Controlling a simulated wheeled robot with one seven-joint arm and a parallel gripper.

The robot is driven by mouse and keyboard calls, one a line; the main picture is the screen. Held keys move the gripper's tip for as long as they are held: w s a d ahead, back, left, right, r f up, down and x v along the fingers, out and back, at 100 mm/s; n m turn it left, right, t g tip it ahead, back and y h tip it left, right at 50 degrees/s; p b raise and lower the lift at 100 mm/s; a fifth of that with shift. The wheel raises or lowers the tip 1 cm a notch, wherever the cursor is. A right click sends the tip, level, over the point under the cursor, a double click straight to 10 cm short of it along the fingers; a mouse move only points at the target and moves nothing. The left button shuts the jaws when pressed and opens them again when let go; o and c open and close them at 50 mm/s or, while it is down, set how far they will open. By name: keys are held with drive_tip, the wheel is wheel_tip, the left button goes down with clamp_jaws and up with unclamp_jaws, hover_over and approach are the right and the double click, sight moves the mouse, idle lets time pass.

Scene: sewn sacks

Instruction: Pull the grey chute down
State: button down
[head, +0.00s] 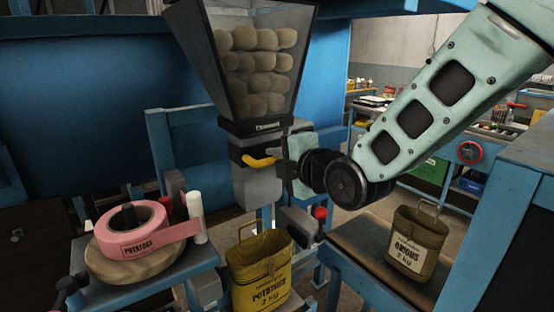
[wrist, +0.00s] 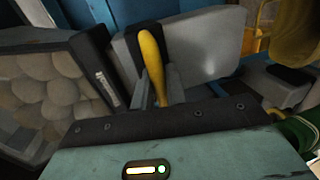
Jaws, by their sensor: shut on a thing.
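The grey chute (head: 257,187) is a blocky spout under the hopper, with a yellow handle (head: 259,161) on its front. In the wrist view the chute (wrist: 205,45) lies behind the yellow handle (wrist: 151,55). My gripper (head: 284,164) comes in from the right and is shut on the yellow handle. In the wrist view its fingers (wrist: 153,92) stand on both sides of the handle's lower end. A yellow sack (head: 258,282), marked POTATOES 2 kg, stands upright below the chute. Its mouth is apart from the chute.
The dark-framed hopper (head: 256,125) above holds many potatoes. A brown sack (head: 417,243) marked ONIONS stands on a bench at right. A roll of pink tape (head: 127,232) and a white cylinder (head: 197,217) are on the left stand. A red knob (head: 320,213) is close below my gripper.

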wheel_tip(320, 180, down, 16)
drive_tip(key=b, duration=1.8)
drive_tip(key=shift+f, duration=0.2)
drive_tip(key=shift+s, duration=0.1)
drive_tip(key=c, duration=1.5)
unclamp_jaws()
drive_tip(key=shift+f, duration=0.15)
drive_tip(key=shift+o, duration=0.2)
drive_tip(key=b+v, duration=0.4)
drive_tip(key=v, duration=1.3)
drive_tip(key=shift+r, duration=0.25)
drive_tip(key=shift+s+d, duration=0.1)
drive_tip(key=shift+d, duration=0.05)
